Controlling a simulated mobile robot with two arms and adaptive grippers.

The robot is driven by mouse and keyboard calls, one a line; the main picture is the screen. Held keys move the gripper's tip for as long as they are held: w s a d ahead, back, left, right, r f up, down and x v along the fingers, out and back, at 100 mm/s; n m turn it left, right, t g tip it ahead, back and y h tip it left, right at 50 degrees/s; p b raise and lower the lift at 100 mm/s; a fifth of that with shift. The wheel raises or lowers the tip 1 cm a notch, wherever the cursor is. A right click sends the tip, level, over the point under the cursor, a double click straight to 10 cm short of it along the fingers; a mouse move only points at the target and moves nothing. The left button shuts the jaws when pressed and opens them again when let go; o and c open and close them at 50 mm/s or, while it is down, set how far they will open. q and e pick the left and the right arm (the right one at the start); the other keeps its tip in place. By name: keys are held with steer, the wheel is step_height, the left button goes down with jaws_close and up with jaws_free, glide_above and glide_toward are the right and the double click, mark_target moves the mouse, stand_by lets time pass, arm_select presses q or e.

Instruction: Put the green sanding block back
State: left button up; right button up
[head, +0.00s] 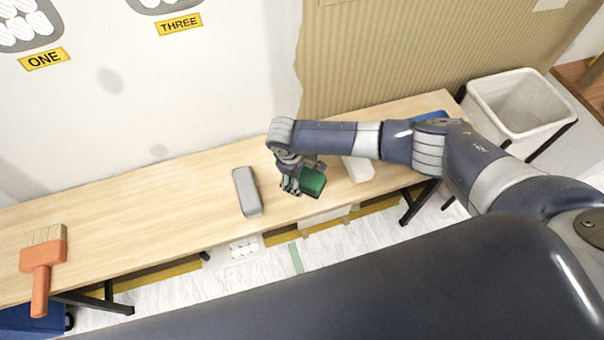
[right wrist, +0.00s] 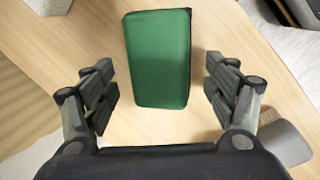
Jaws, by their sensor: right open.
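The green sanding block (head: 313,182) lies on the wooden bench (head: 150,205), near its front edge. My right gripper (head: 290,184) is at the block's left side in the head view and partly overlaps it. In the right wrist view, the green block (right wrist: 158,60) lies ahead of my right gripper (right wrist: 158,82), between the lines of its two fingers. The fingers are open, with a gap on each side of the block. My left gripper is in neither view.
A grey block (head: 247,191) lies left of the green one, and a pale block (head: 358,168) lies to its right, partly behind my arm. An orange brush (head: 42,268) lies at the bench's left end. A white bin (head: 520,110) stands beyond the right end.

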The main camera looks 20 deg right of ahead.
steer(key=v, duration=1)
steer(key=shift+r, duration=0.35)
steer(key=shift+a, duration=0.1)
